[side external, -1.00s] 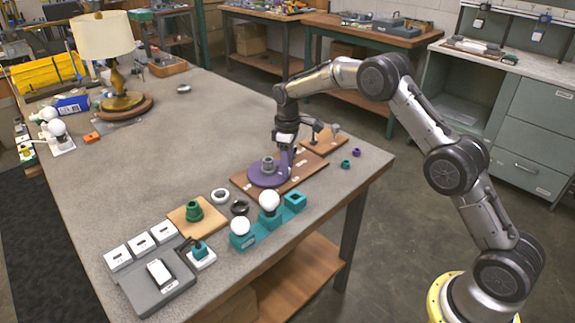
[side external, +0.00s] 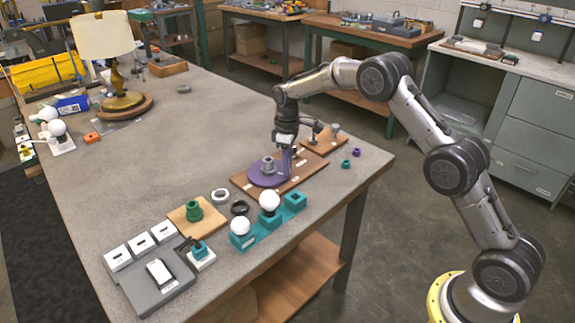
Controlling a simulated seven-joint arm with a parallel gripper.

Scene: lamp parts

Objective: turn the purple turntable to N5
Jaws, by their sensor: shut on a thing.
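The purple turntable (side external: 261,179) is a flat disc lying on a brown wooden board (side external: 243,187) near the right end of the table. A grey round fitting (side external: 268,165) stands upright on the disc. My gripper (side external: 288,168) points down at the right side of the disc. It is shut on an upright purple post (side external: 287,160) at the disc's edge. The fingertips are small here and partly blend with the post. White marks show on the board, but I cannot read N5 or any other label.
A teal holder (side external: 243,241) with white bulbs, a black ring (side external: 240,208) and a white ring (side external: 220,195) lie in front of the board. A small wooden stand (side external: 325,140) is behind right. The table's middle is clear; a lamp (side external: 118,75) stands far left.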

